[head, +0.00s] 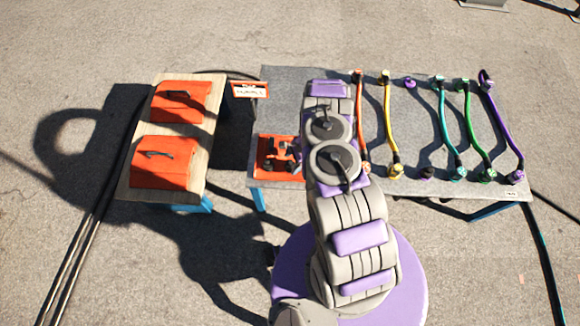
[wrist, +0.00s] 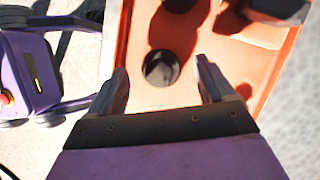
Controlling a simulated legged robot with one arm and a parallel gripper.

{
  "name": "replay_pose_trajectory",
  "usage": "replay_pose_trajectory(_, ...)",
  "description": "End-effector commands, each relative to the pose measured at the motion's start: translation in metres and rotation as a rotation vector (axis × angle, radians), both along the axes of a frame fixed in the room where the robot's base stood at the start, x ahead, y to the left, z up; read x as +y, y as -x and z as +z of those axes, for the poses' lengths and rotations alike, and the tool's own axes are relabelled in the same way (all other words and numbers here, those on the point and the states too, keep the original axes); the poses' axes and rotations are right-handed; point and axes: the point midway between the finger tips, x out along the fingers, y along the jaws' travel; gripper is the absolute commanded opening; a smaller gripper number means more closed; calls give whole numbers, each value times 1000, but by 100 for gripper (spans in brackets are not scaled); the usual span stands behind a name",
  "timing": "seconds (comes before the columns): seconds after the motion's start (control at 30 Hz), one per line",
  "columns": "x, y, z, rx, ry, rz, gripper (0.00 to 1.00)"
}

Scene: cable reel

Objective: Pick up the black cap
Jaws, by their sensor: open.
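The orange tray (head: 261,170) lies at the left end of the grey table in the head view, with several small dark items in it. In the wrist view the same orange tray (wrist: 128,98) fills the middle. A round black cap (wrist: 162,68) sits in it, in line with the space between my fingertips. My gripper (wrist: 161,73) is open, with one finger to each side of the cap in the picture. Nothing shows between the fingers being held. I cannot tell how far above the cap the fingertips are. In the head view my arm hides part of the table.
Other dark items (wrist: 270,10) lie in the tray's upper right in the wrist view. Coloured cables run across the grey table (head: 412,125) to the right. A wooden table (head: 165,190) with two orange boxes (head: 165,165) stands at left, with a gap between the tables.

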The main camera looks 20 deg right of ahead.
Motion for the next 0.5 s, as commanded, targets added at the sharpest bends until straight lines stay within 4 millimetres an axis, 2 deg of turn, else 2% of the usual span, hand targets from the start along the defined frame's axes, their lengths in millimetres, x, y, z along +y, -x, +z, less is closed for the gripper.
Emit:
replay_pose_trajectory(0.03, 3, 1, -11, 1, 1, 3, 82)
replay_pose_trajectory(0.1, 7, 0, -18, -1, 2, 2, 82)
replay_pose_trajectory(0.37, 11, 0, -20, -2, 4, 2, 82)
replay_pose_trajectory(0.5, 10, 0, -19, -1, 3, 2, 70)
